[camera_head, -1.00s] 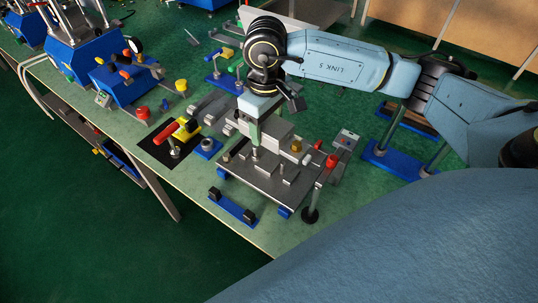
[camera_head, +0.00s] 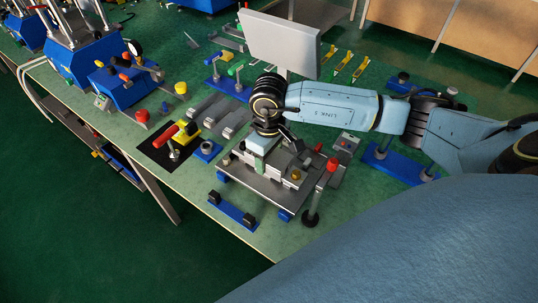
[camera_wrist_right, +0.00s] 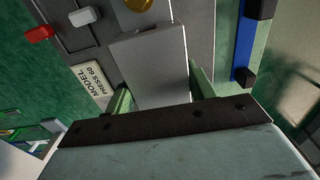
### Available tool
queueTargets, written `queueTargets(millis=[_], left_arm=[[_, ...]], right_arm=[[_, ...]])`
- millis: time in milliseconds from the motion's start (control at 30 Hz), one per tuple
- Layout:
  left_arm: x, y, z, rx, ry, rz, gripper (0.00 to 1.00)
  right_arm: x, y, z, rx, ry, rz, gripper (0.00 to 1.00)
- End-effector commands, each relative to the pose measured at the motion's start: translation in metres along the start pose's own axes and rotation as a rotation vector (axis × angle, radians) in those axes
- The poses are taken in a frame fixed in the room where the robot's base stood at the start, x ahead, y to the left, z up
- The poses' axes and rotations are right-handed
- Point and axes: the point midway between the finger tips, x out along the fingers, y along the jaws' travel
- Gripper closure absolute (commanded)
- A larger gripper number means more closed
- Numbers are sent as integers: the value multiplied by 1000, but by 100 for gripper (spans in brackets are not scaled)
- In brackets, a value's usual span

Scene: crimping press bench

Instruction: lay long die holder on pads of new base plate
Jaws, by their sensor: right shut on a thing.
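My right gripper (camera_head: 260,153) is over the grey base plate (camera_head: 262,189) near the bench's front edge, pointing down. It is shut on the long die holder (camera_wrist_right: 150,66), a grey block that fills the space between the fingers in the right wrist view. In the head view the holder (camera_head: 284,164) shows partly beside the wrist, low over the plate. The wrist hides much of it. The pads are hidden, and I cannot tell whether the holder touches them. A brass knob (camera_head: 296,175) is near the holder's right end. My left gripper is not in view.
A red-topped post (camera_head: 332,164) stands right of the plate. A blue bracket (camera_head: 232,208) lies in front. Grey blocks (camera_head: 217,116) and a yellow fixture with a red handle (camera_head: 178,135) are to the left. A white panel (camera_head: 281,39) stands behind.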

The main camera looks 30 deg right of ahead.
Motion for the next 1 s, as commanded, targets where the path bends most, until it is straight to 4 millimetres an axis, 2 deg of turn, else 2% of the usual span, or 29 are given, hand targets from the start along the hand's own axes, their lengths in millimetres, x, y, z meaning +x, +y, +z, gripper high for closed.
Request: queueTargets(millis=[300,333,467,867,1000], left_arm=[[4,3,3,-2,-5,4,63],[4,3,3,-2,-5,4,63],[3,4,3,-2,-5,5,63],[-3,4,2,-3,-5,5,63],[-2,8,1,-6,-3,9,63]], right_arm=[[1,0,-1,0,4,0,100],[2,0,0,0,0,0,42],[1,0,0,0,0,0,25],[-3,0,0,0,-1,0,24],[-27,1,-1,-1,5,2,24]])
